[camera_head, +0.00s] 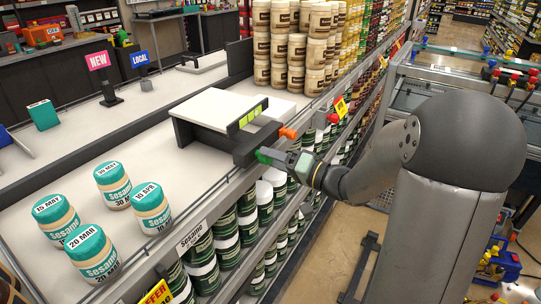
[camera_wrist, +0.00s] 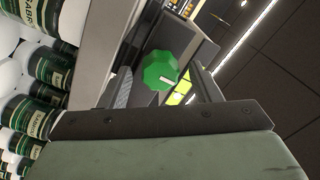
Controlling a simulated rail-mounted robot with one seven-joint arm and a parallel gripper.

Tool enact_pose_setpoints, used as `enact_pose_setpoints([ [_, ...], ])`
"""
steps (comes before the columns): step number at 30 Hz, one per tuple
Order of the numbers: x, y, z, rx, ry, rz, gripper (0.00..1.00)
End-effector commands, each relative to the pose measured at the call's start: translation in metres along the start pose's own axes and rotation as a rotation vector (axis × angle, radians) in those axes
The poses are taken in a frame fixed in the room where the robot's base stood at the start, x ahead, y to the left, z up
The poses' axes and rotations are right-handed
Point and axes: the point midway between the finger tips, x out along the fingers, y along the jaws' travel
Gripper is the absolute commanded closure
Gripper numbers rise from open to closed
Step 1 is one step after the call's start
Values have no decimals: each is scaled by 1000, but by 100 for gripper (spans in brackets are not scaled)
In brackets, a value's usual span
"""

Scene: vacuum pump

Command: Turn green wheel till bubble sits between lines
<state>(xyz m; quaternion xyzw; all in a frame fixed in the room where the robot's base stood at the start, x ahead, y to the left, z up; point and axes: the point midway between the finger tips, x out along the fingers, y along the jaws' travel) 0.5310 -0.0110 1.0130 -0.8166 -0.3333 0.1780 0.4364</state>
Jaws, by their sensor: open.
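The green wheel (camera_wrist: 158,66) is a faceted knob with a white mark on its face. In the wrist view it sits between the two fingers of my open gripper (camera_wrist: 164,80); I cannot tell whether either finger touches it. In the head view the green wheel (camera_head: 264,156) is on the front of a dark block, with my gripper (camera_head: 290,161) right beside it. The yellow-green level vial (camera_head: 248,117) stands on the device above the wheel, and part of it shows in the wrist view (camera_wrist: 180,98). The bubble is too small to make out.
An orange knob (camera_head: 288,133) is close beyond the green wheel. A white-topped platform (camera_head: 215,107) stands behind the block. Several Sesame jars (camera_head: 113,184) stand on the shelf at left. Green-labelled jars (camera_wrist: 40,120) fill the shelf below.

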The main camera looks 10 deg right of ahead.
Motion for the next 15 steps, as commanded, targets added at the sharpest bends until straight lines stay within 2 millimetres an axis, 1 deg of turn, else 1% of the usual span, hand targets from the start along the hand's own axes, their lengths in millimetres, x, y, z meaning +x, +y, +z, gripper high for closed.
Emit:
enact_pose_setpoints([
  [1, 5, 0, 0, 1, -1, 0, 43],
  [4, 11, 0, 0, 0, -1, 0, 43],
  [13, 13, 0, 0, -1, 0, 0, 43],
  [14, 13, 0, 0, -1, 0, 0, 48],
  [15, 13, 0, 0, -1, 0, 0, 59],
])
